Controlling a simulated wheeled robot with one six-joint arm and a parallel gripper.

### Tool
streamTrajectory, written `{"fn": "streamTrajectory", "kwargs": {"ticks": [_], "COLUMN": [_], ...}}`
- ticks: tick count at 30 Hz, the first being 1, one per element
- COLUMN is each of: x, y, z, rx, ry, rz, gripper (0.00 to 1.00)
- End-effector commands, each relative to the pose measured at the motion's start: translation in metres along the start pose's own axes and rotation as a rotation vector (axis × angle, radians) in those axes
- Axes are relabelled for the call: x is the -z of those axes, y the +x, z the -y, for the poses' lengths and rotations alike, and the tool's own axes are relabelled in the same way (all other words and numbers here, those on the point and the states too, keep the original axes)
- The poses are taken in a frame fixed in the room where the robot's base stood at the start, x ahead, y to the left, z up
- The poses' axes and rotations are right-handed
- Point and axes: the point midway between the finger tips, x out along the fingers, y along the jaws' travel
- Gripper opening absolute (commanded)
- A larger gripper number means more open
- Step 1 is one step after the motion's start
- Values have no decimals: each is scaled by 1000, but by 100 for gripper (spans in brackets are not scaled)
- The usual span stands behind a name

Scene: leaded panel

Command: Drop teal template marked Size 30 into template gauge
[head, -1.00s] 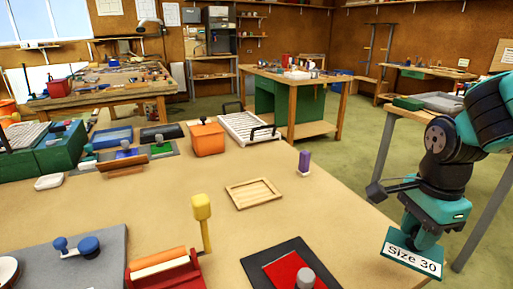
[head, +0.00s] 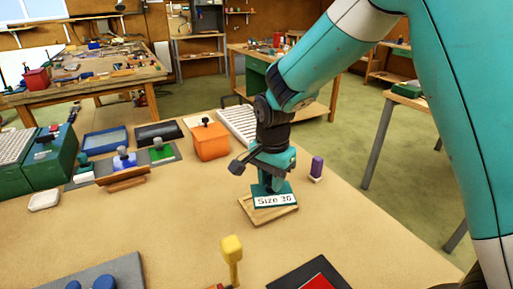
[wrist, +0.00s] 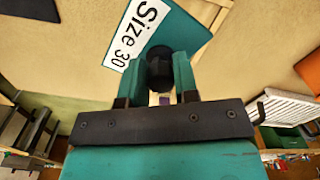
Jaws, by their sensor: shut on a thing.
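My gripper (head: 271,184) is shut on the black knob (wrist: 160,66) of the teal template marked Size 30 (head: 276,201). In the wrist view the template (wrist: 183,32) is a flat teal piece with a white label, beyond the fingertips. The template gauge (head: 268,214) is a shallow light-wood frame on the tan table. The template is over the gauge in the head view and hides most of its inside. I cannot tell whether the template rests in the gauge or hovers just above it.
An orange box (head: 210,142) with a black knob stands behind the gauge to the left. A purple peg (head: 317,166) stands just right of it. A yellow-headed tool (head: 232,250) is in front.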

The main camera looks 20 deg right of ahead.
Motion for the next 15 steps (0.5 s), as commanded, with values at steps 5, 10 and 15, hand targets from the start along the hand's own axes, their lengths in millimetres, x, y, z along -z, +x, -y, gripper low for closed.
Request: {"fn": "streamTrajectory", "kwargs": {"ticks": [5,10,15], "x": [18,28,31], "y": [-13,-4,3], "z": [25,37,40], "rx": [-6,-2,-1], "ry": [-192,-314,-355], "rz": [3,2,1], "gripper": [7,7,7]}}
